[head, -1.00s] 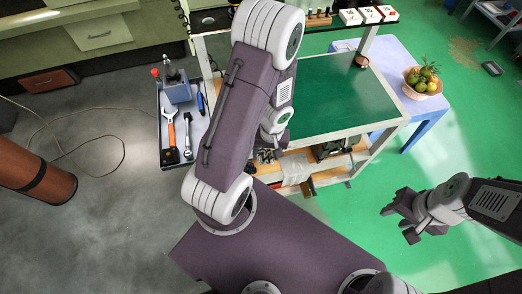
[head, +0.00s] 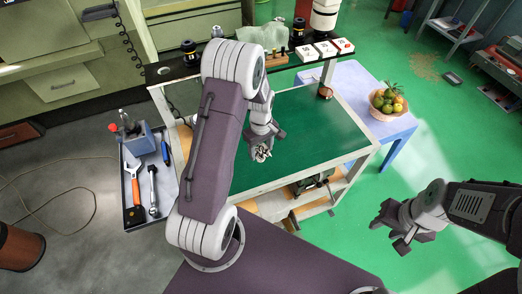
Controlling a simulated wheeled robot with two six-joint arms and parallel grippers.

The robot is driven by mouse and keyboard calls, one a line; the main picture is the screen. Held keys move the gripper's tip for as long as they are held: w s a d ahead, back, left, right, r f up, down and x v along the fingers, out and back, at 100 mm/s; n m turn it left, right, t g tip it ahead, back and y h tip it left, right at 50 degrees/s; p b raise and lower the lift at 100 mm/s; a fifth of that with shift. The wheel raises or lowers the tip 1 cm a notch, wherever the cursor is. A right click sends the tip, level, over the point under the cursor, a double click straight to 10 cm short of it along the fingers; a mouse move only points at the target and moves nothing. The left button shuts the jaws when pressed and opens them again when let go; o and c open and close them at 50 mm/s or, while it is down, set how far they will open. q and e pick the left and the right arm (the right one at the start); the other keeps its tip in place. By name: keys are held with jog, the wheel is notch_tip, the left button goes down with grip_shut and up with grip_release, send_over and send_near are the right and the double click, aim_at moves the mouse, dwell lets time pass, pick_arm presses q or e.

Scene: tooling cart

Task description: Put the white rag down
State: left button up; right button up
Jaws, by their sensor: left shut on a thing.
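My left gripper (head: 262,154) is over the green top of the cart (head: 310,125), near its left part. It is shut on a small, pale, crumpled thing, which I take to be the white rag (head: 263,157). Most of it is hidden by the fingers and the arm, and I cannot tell whether it touches the top. My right gripper (head: 386,231) is open and empty over the green floor, right of the cart.
A pale green cloth (head: 266,36) lies on the cart's back shelf near white boxes (head: 325,48). A fruit basket (head: 387,104) stands on a blue table (head: 350,78). The green top's middle and right are clear.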

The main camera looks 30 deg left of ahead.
pick_arm(q)
jog(key=b, duration=0.5)
send_over(261, 165)
notch_tip(261, 165, down, 6)
jog(key=shift+s+d+f, duration=0.1)
jog(key=shift+s+f, duration=0.05)
jog(key=shift+f, duration=0.6)
jog(key=shift+f+b, duration=0.55)
jog(key=shift+b, duration=0.05)
jog(key=o, duration=1.3)
jog(key=shift+c, duration=0.2)
jog(key=shift+r, duration=0.1)
